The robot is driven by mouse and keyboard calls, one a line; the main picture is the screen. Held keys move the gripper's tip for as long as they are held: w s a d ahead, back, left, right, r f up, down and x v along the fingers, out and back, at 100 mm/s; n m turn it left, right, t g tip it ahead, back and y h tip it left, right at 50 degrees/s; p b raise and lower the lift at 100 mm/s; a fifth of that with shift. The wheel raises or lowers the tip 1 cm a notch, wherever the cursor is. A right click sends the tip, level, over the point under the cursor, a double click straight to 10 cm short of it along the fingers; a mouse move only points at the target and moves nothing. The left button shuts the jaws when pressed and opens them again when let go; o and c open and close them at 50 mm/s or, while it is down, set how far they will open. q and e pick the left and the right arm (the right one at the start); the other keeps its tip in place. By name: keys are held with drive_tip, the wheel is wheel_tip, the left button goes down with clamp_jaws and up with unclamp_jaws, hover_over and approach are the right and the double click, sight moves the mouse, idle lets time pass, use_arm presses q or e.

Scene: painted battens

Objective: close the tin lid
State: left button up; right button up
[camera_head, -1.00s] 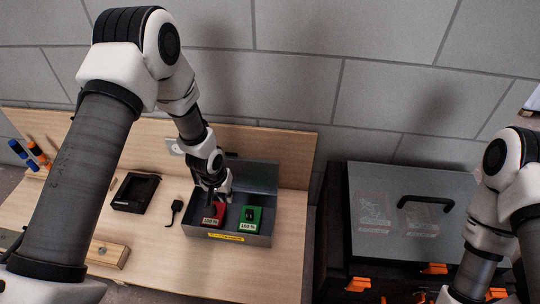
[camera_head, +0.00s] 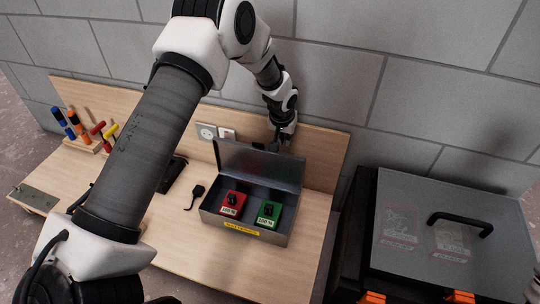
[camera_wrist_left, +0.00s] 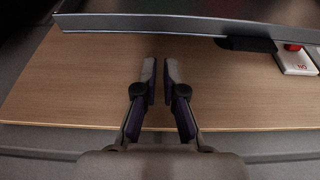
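The grey metal tin (camera_head: 245,231) sits on the wooden bench with its lid (camera_head: 259,168) raised at the back. A red battery (camera_head: 233,203) and a green battery (camera_head: 268,212) lie inside. My left gripper is behind the raised lid in the head view, its fingers mostly hidden. In the left wrist view the left gripper (camera_wrist_left: 160,72) has its fingertips a little apart with bare wood between them. A grey metal edge (camera_wrist_left: 190,22), probably the lid, crosses the top, apart from the fingertips.
A black plug with cable (camera_head: 197,190) and a dark tray (camera_head: 173,177) lie left of the tin. A tool rack (camera_head: 88,146) stands far left. Wall sockets (camera_head: 207,131) are behind. A dark case with a handle (camera_head: 460,222) stands right. Bench front is clear.

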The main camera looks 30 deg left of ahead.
use_arm(q)
drive_tip(key=shift+x, duration=0.9)
